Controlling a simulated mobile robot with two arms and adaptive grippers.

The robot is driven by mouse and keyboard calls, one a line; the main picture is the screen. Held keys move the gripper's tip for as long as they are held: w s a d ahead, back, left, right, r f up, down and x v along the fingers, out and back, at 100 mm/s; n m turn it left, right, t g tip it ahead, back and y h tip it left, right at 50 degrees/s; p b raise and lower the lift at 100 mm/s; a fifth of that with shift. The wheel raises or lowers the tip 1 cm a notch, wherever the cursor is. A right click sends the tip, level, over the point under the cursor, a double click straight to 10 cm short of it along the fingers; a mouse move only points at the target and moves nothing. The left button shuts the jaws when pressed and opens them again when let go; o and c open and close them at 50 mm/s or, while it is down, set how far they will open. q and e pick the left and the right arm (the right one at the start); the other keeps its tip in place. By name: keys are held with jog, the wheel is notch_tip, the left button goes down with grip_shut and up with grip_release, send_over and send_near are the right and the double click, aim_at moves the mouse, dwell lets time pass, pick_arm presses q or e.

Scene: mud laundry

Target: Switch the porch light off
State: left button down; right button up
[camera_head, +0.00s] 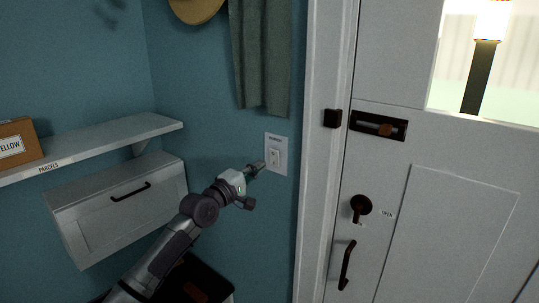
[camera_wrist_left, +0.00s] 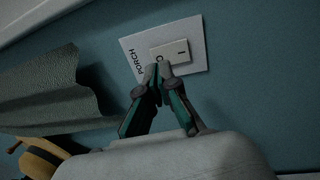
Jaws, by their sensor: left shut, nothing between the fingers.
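The white switch plate (camera_head: 282,143) is on the blue wall left of the door frame. In the left wrist view the plate (camera_wrist_left: 131,50) reads PORCH and carries a pale rocker (camera_wrist_left: 173,49) marked O and I. My left gripper (camera_head: 261,166) is shut and empty, its fingertips at the rocker's lower left. In the left wrist view the fingertips (camera_wrist_left: 159,69) lie beside the O mark; I cannot tell whether they touch it. A lamp (camera_head: 492,20) glows brightly on a dark post outside the door window. My right gripper is not in view.
A green cloth (camera_head: 262,60) hangs above the plate. A shelf (camera_head: 100,146) marked PARCELS with a box (camera_head: 18,138) and a white cabinet (camera_head: 120,205) stand left of my arm. The white door (camera_head: 440,215) with latch and handle is right.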

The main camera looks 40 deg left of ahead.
aim_at(275, 154)
pick_arm(q)
jog(key=w, duration=0.3)
jog(key=w+p, duration=0.1)
jog(key=w, duration=0.1)
jog(key=shift+w+r, duration=0.25)
jog(key=shift+r, duration=0.1)
jog(key=shift+w+r, duration=0.1)
jog(key=shift+w, duration=0.1)
jog(key=shift+d, duration=0.1)
